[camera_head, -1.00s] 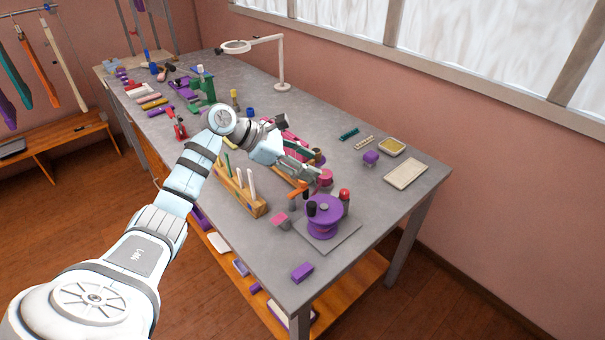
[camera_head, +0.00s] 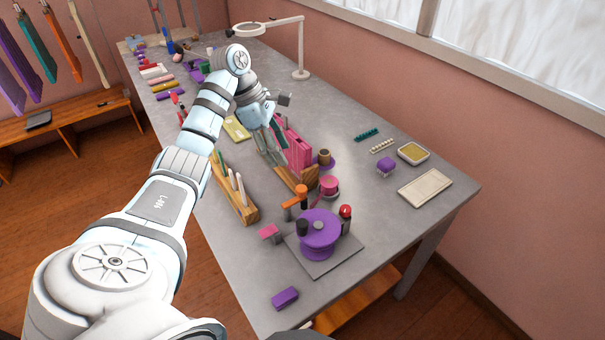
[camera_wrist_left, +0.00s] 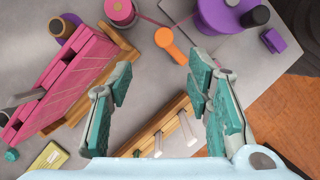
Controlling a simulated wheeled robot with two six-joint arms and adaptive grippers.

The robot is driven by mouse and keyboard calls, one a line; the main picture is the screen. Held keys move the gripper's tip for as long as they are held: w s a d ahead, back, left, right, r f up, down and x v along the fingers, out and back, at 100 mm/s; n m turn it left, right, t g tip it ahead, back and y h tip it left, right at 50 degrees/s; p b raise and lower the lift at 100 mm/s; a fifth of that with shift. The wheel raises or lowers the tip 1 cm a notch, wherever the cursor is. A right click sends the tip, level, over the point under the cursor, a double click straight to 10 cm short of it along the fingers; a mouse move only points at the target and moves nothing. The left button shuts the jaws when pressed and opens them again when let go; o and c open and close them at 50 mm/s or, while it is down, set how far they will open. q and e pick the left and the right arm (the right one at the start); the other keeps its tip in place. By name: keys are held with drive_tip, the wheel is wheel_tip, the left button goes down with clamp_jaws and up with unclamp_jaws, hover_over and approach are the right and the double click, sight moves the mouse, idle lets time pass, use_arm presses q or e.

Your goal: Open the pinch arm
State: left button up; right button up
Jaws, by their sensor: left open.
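A short orange lever (camera_head: 295,197), which may be the pinch arm, stands beside a pink spool (camera_head: 329,186) and a purple round device (camera_head: 319,232) on a grey plate. In the left wrist view the orange lever (camera_wrist_left: 172,42) lies ahead, between the fingertips in the picture, with the purple device (camera_wrist_left: 225,15) to its right. My left gripper (camera_head: 273,142) is over the table beside the pink slotted block, farther back than the lever. Its teal-padded fingers (camera_wrist_left: 160,75) are spread and empty, apart from the lever. My right gripper is not in view.
The pink slotted block (camera_head: 299,152) and a wooden rack with white sticks (camera_head: 236,195) stand close to my left gripper. A purple block (camera_head: 285,298) lies near the front edge. A lamp (camera_head: 301,72) stands behind. The tabletop right of the device is mostly clear.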

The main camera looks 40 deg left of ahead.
sight(300, 188)
use_arm(q)
drive_tip(key=b+x, duration=0.4)
drive_tip(key=x, duration=0.1)
drive_tip(key=s+b+x, duration=0.1)
drive_tip(key=b+x, duration=0.1)
drive_tip(key=x, duration=0.1)
drive_tip(key=shift+s+d+f, duration=0.1)
drive_tip(key=shift+d+f, duration=0.2)
drive_tip(key=w+f, duration=0.1)
drive_tip(key=w+d+f, duration=0.1)
drive_tip(key=f, duration=0.1)
drive_tip(key=shift+d, duration=0.1)
drive_tip(key=shift+s+r, duration=0.2)
drive_tip(key=shift+s, duration=0.15)
drive_tip(key=c, duration=0.3)
clamp_jaws()
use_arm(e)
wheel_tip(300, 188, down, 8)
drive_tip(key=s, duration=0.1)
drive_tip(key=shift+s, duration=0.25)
